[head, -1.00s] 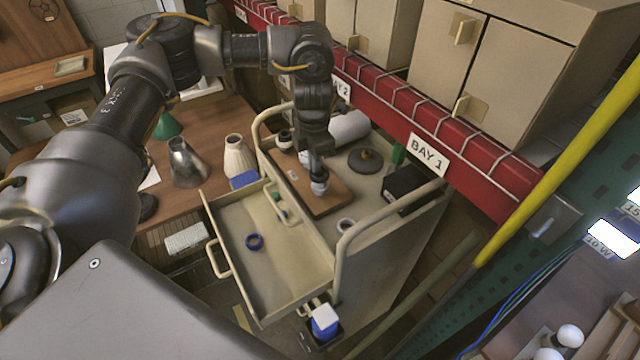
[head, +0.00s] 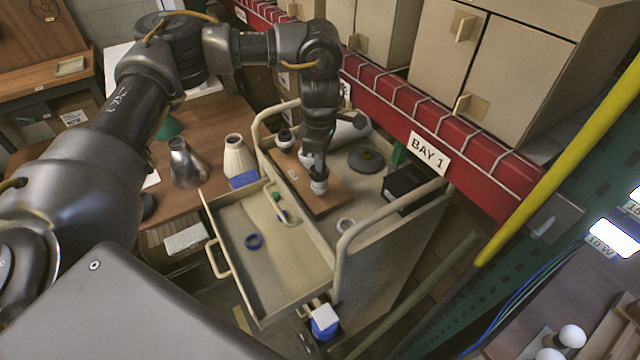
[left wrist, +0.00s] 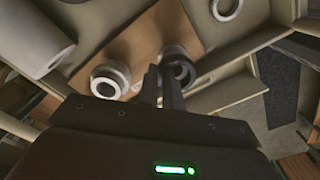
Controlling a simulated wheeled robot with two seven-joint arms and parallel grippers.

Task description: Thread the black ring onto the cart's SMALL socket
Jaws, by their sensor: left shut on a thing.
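My left gripper (left wrist: 160,88) is shut on the black ring (left wrist: 187,74), which shows at its fingertips in the left wrist view. The ring overlaps the end of a white socket (left wrist: 171,49) on the brown board; I cannot tell whether it is around the socket or just above it. A second, wider-looking white socket (left wrist: 108,80) stands beside it. In the head view my left gripper (head: 319,168) points down over the board (head: 327,205) on the cart (head: 385,235), and largely hides the ring. My right gripper is not in view.
A pale ring (head: 345,225), a grey disc (head: 366,160), a black box (head: 402,187) and a white roll (head: 350,133) are around the board. The cart's rail (head: 345,250) rises near the front.

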